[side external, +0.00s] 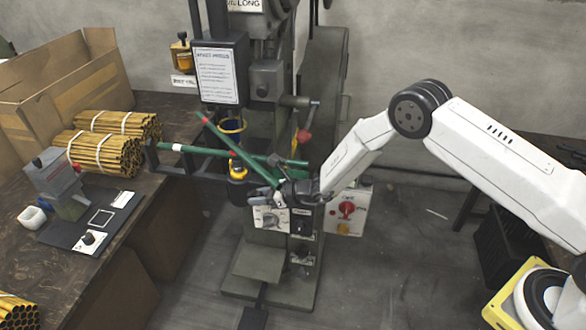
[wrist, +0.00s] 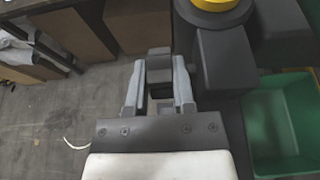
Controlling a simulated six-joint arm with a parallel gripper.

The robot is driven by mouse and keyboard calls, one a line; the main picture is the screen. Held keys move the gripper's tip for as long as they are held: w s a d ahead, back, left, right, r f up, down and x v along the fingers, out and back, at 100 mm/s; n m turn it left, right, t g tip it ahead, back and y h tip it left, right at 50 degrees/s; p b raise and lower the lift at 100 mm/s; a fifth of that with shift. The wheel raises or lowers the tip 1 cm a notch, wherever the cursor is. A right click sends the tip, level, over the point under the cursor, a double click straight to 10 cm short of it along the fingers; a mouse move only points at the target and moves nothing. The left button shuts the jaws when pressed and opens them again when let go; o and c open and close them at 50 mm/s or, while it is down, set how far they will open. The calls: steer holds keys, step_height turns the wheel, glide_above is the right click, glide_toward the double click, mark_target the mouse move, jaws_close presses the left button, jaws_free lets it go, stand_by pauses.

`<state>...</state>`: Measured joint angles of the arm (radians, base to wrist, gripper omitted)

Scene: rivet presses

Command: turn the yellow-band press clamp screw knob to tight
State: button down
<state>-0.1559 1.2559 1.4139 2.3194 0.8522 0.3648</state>
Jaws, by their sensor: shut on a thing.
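The rivet press (side external: 268,125) stands in the middle of the side external view. A yellow band (side external: 237,172) shows on a dark part low on its front, and a yellow ring (wrist: 207,4) tops a dark round part in the wrist view. My gripper (side external: 281,188) is at the press, just right of the yellow band. In the wrist view my gripper (wrist: 158,88) has its two grey fingers on either side of a dark grey block, which seems to be the clamp screw knob (wrist: 159,64), and is shut on it. The knob is hidden in the side view, and its tight mark cannot be read.
A green bin (wrist: 278,125) is close on the right in the wrist view. Green bars (side external: 226,150) cross the press front. A red-tipped lever (side external: 304,136) and a red switch (side external: 346,209) are nearby. A bench (side external: 60,255) with tube bundles (side external: 105,153) stands left.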

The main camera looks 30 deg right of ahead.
steer(key=shift+f+t+y, duration=0.1)
steer(key=shift+t+y, duration=0.3)
steer(key=shift+c, duration=2.3)
jaws_free()
steer(key=shift+s+d, duration=0.15)
steer(key=v, duration=0.7)
steer(key=shift+s+d, duration=0.2)
